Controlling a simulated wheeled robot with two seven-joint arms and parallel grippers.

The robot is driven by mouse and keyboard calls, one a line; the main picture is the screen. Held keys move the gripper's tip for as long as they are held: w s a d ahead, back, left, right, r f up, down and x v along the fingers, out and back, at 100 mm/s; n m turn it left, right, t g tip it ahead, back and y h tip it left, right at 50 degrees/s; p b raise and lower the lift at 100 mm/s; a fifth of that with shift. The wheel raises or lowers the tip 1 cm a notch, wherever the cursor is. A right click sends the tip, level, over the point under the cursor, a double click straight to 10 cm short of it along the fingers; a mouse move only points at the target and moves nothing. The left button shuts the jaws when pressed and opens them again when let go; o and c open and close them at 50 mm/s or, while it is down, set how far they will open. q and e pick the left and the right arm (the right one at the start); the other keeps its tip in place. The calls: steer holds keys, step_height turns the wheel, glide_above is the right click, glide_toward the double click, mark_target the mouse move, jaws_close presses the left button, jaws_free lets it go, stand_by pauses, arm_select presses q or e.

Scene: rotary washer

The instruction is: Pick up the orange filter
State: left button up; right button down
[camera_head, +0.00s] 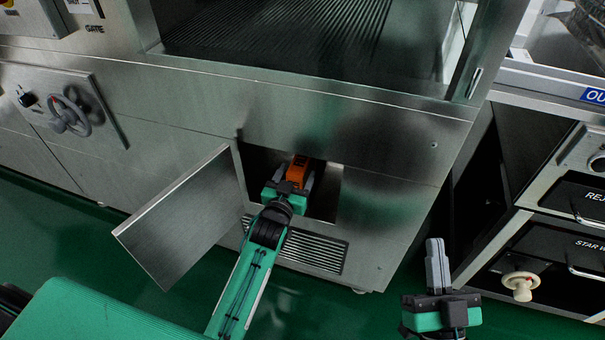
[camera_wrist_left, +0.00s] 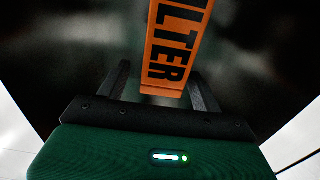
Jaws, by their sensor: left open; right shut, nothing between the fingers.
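The orange filter (camera_head: 298,169) sits inside an open compartment low in the steel machine. In the left wrist view it is an orange bar (camera_wrist_left: 178,45) with black lettering "ILTER", its near end between my fingers. My left gripper (camera_head: 290,184) reaches into the compartment opening. Its two fingers (camera_wrist_left: 160,85) are open, one on each side of the filter's near end; I cannot tell whether they touch it. My right gripper (camera_head: 436,262) is shut and empty, away from the machine at the lower right. The filter's far end is hidden in the compartment.
The compartment's metal door (camera_head: 185,215) stands open to the left of my left arm. A vent grille (camera_head: 315,250) lies below the opening. Drawers (camera_head: 570,200) with a pale knob (camera_head: 521,285) stand at the right. Green floor (camera_head: 75,235) is clear at the left.

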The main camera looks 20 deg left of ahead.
mark_target(300, 163)
arm_select(q)
steer(key=w+b, duration=0.1)
steer(key=w, duration=0.3)
steer(key=shift+w+r, duration=0.1)
arm_select(e)
steer(key=r+t, duration=0.1)
steer(key=s+d+r+t, duration=0.1)
steer(key=r, duration=0.1)
steer(key=r+t, duration=0.1)
steer(key=shift+s+d+r+t, duration=0.15)
steer(key=shift+d+r+t, duration=0.15)
steer(key=shift+d+r, duration=0.1)
arm_select(q)
steer(key=shift+c, duration=0.3)
jaws_close()
